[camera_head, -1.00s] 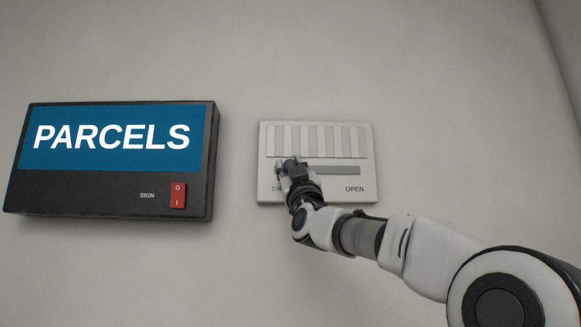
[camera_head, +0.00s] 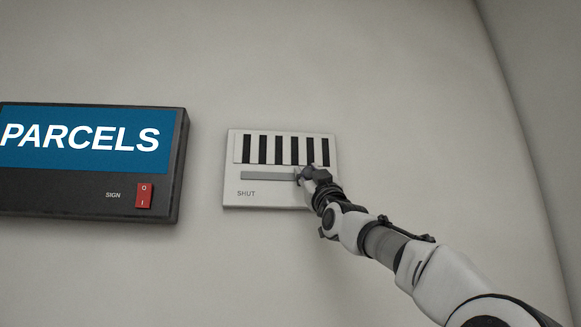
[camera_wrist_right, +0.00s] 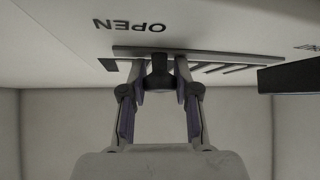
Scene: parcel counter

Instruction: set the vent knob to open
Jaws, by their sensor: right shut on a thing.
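The vent panel (camera_head: 231,190) is a pale plate on the wall, with dark open slots along its top, a grey slide track (camera_head: 265,176) and the word SHUT at lower left. My right gripper (camera_head: 309,174) covers the right end of the track and hides the knob and the OPEN label in the head view. In the right wrist view, my right gripper (camera_wrist_right: 159,88) is shut on the dark vent knob (camera_wrist_right: 159,68), which sits in the track near the OPEN label (camera_wrist_right: 130,26). My left gripper is not in view.
A dark sign box with a blue PARCELS face (camera_head: 80,140) hangs on the wall left of the vent. It has a red switch (camera_head: 144,196). The wall above the vent is bare, and a room corner is at the far right.

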